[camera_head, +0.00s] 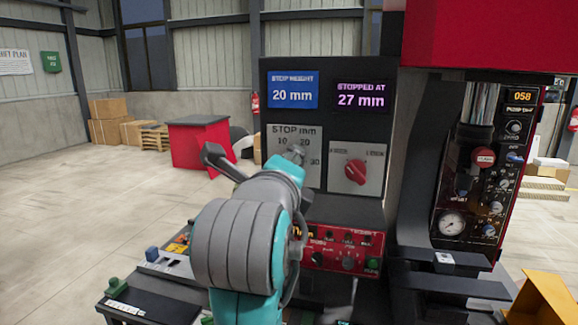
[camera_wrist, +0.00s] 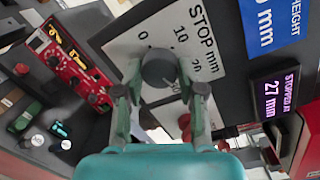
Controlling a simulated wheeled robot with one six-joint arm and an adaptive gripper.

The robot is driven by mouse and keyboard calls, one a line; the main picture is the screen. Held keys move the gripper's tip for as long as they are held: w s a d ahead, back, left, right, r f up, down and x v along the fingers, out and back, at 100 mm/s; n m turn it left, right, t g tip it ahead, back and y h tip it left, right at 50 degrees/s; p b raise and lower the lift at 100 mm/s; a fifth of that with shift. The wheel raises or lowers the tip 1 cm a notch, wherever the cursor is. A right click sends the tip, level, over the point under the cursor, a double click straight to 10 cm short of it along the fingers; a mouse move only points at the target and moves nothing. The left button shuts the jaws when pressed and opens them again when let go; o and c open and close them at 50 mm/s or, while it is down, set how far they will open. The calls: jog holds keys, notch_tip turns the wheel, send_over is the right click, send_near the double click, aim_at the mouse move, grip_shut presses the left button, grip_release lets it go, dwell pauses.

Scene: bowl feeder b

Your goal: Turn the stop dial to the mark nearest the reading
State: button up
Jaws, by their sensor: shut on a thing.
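The stop dial (camera_wrist: 158,69) is a round grey knob on a pale plate (camera_head: 312,172) lettered "STOP mm", with marks 0, 10, 20 and 30. My gripper (camera_wrist: 160,76) is shut on the dial, one finger on each side of it. In the head view my gripper (camera_head: 293,153) and arm cover most of the dial and the lower left of the plate. I cannot tell which mark the dial points at. A blue display (camera_head: 292,90) reads "STOP HEIGHT 20 mm". A purple-lettered display (camera_head: 361,96) reads "STOPPED AT 27 mm".
A red selector knob (camera_head: 356,172) sits on its own plate just right of the stop plate. A red control panel (camera_head: 342,250) with small knobs is below. A red and black machine with a gauge (camera_head: 453,223) stands at the right. Open floor lies to the left.

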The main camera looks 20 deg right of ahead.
jog(key=shift+f+m, duration=0.1)
jog(key=shift+m, duration=1.8)
jog(key=o, duration=1.1)
jog(key=shift+o, duration=0.2)
jog(key=shift+s, duration=0.1)
jog(key=v, duration=1.2)
jog(key=shift+f, duration=0.15)
